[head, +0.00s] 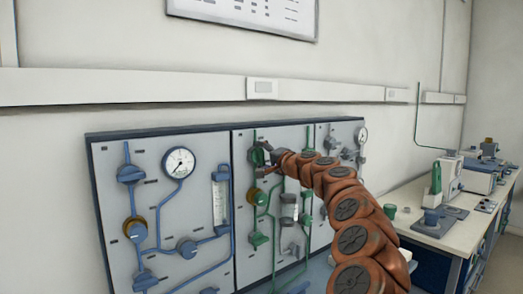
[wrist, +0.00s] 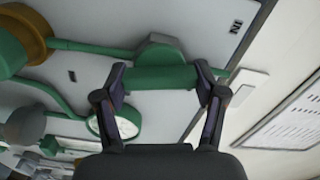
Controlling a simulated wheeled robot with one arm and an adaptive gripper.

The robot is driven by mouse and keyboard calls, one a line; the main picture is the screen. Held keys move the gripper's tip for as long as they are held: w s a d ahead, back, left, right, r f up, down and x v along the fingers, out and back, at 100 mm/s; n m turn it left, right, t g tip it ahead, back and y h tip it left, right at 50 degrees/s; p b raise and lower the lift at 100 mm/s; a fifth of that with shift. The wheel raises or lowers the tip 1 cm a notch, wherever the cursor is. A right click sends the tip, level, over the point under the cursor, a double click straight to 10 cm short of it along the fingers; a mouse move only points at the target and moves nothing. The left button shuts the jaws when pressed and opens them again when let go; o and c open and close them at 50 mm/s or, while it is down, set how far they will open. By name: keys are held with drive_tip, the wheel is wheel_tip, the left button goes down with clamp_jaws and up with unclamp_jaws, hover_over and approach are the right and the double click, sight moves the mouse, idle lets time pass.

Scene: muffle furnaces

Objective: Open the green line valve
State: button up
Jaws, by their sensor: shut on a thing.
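The green panel (head: 243,210) section carries green pipes. The upper green valve (head: 256,154) sits near the top of this line, partly hidden by my gripper (head: 268,161). In the wrist view, the green valve handle (wrist: 160,79) is a bar lying crosswise between the two dark fingers of my gripper (wrist: 161,88). The fingers are shut on it, one at each end. A green knob on a brass body (head: 257,197) sits below in the head view; a brass part (wrist: 28,30) also shows at upper left in the wrist view.
Left of it is a panel with blue valves (head: 131,174) and a round gauge (head: 179,162). A third panel with grey valves (head: 330,145) is partly behind my arm. A bench (head: 425,235) with equipment stands at right. A wall trunking (head: 180,90) runs above.

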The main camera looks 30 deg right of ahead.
drive_tip(key=shift+m+p, duration=0.95)
drive_tip(key=shift+m, duration=0.55)
drive_tip(key=shift+f, duration=0.1)
drive_tip(key=o, duration=1.1)
drive_tip(key=shift+o, duration=0.2)
drive_tip(key=s+d, duration=0.1)
drive_tip(key=s, duration=1.1)
drive_tip(key=shift+d, duration=0.35)
drive_tip(key=shift+w, duration=0.1)
